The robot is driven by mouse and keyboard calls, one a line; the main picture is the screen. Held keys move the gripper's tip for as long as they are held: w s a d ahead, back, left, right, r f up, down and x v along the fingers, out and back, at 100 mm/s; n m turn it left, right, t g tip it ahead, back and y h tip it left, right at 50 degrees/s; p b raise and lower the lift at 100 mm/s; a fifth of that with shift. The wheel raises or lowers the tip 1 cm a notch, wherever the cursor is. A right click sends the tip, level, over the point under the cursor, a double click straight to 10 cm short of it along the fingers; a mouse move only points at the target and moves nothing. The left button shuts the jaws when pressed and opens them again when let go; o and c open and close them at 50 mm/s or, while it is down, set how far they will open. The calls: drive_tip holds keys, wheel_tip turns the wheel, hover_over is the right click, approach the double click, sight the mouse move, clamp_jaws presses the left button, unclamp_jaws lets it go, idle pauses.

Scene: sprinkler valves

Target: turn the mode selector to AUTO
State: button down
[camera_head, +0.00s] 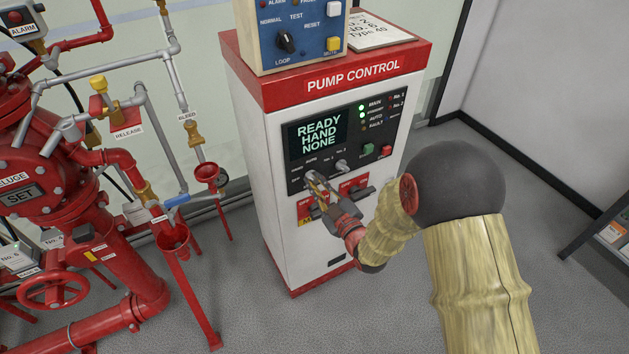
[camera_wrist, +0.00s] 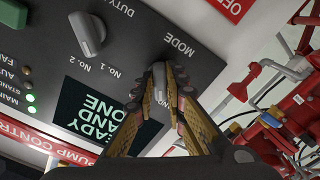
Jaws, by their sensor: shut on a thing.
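The pump control panel (camera_head: 295,173) is a black plate on the front of a white cabinet with a red top. Its screen (camera_head: 318,133) reads READY HAND NONE. The mode selector (camera_wrist: 159,78) is a grey knob under the word MODE in the wrist view. My gripper (camera_wrist: 163,80) is shut on it, one finger on each side. In the head view my gripper (camera_head: 314,180) reaches the panel's lower left and its fingers mostly cover the knob. The position labels around the knob are partly hidden by the fingers.
The grey duty knob (camera_head: 341,165) sits right of the mode selector. Red plates with dark handles (camera_head: 354,185) are just below. Green (camera_head: 368,149) and red (camera_head: 386,150) buttons are at the right. Red deluge piping (camera_head: 110,260) stands left of the cabinet.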

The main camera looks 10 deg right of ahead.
drive_tip(key=shift+m, duration=0.3)
drive_tip(key=m, duration=0.3)
drive_tip(key=shift+m, duration=0.3)
drive_tip(key=shift+m, duration=1.6)
drive_tip(key=c, duration=1.8)
unclamp_jaws()
drive_tip(key=shift+o, duration=0.3)
